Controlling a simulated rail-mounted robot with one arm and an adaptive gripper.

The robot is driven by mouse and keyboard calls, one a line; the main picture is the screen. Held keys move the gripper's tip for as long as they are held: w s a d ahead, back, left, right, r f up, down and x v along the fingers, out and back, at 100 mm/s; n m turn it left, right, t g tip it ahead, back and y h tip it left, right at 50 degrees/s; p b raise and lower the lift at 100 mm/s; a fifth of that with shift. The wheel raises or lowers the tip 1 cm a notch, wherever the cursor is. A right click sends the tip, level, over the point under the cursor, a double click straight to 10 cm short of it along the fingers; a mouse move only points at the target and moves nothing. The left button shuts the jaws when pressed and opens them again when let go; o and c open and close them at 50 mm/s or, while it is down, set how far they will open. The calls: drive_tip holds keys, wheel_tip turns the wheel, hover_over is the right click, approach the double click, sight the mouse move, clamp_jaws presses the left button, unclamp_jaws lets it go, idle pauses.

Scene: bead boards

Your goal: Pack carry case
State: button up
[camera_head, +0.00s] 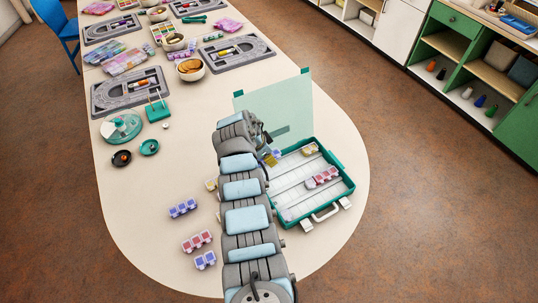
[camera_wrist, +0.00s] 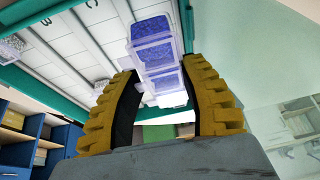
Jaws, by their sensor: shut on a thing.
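The carry case (camera_head: 285,180) is teal with a white slotted floor and stands open on the table. Its translucent lid (camera_head: 280,105) is raised at the back. A yellow bead box (camera_head: 310,149) and a red-pink bead box (camera_head: 321,178) lie inside. My gripper (camera_wrist: 160,75) is shut on a purple bead box (camera_wrist: 152,32), which also shows over the case's left back part (camera_head: 276,153). I cannot tell whether the held box touches the floor. Outside, left of my arm, lie two purple boxes (camera_head: 183,207) (camera_head: 205,260), a red-pink box (camera_head: 196,241) and a yellow box (camera_head: 211,184), partly hidden.
My arm covers the table's middle and the case's left edge. The table's front left is mostly clear. Letters mark the case floor in the wrist view.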

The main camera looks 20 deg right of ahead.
drive_tip(key=shift+f+b, duration=1.4)
drive_tip(key=shift+f, duration=1.45)
drive_tip(key=o, duration=1.2)
drive_tip(key=shift+s, duration=0.1)
drive_tip(key=shift+r, duration=0.15)
drive_tip(key=shift+r+p, duration=0.45)
drive_tip(key=shift+r, duration=0.05)
drive_tip(key=shift+r+p, duration=1.55)
drive_tip(key=shift+r, duration=1.6)
